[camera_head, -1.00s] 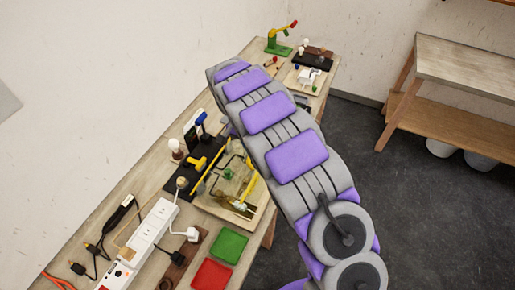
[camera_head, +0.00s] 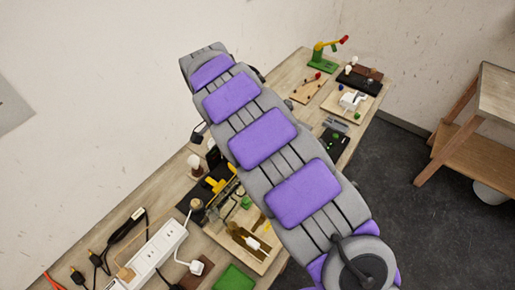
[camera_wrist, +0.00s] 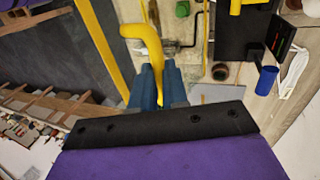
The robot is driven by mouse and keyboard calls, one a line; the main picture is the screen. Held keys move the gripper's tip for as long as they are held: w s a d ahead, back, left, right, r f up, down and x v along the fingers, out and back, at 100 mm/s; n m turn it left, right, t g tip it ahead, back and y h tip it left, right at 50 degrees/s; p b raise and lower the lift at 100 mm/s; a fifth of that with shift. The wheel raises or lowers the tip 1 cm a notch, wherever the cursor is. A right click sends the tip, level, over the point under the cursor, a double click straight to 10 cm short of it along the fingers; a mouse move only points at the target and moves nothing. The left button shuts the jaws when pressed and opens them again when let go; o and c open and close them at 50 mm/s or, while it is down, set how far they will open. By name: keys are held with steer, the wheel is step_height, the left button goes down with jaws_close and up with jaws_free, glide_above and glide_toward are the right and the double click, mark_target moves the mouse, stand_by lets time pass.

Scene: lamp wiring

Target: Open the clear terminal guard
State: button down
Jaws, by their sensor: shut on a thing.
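My gripper (camera_wrist: 159,84) has blue fingers and is shut on a bent yellow handle (camera_wrist: 147,38) in the wrist view. The handle rises from between the fingertips and curves left. A straight yellow bar (camera_wrist: 103,45) runs beside it on the left. The guard's clear panel cannot be made out, so I cannot tell its angle. In the head view the wiring board (camera_head: 265,262) lies on the bench, partly behind my arm. My arm also hides the gripper there.
A white power strip (camera_head: 155,252) and a green square (camera_head: 234,278) are near the bench's front left. A green stand (camera_head: 322,58) is at the far end. The wrist view shows a blue cylinder (camera_wrist: 266,80) at right. A wooden shelf (camera_head: 462,145) stands across dark open floor.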

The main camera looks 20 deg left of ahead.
steer(key=a, duration=0.2)
steer(key=w+a, duration=0.1)
steer(key=shift+a+f, duration=0.3)
steer(key=shift+f, duration=0.05)
steer(key=shift+d, duration=0.1)
steer(key=c, duration=1.1)
jaws_free()
steer(key=shift+w+a, duration=0.2)
steer(key=shift+a, duration=0.05)
steer(key=shift+r, duration=0.15)
steer(key=shift+d+p, duration=0.1)
steer(key=shift+p, duration=0.2)
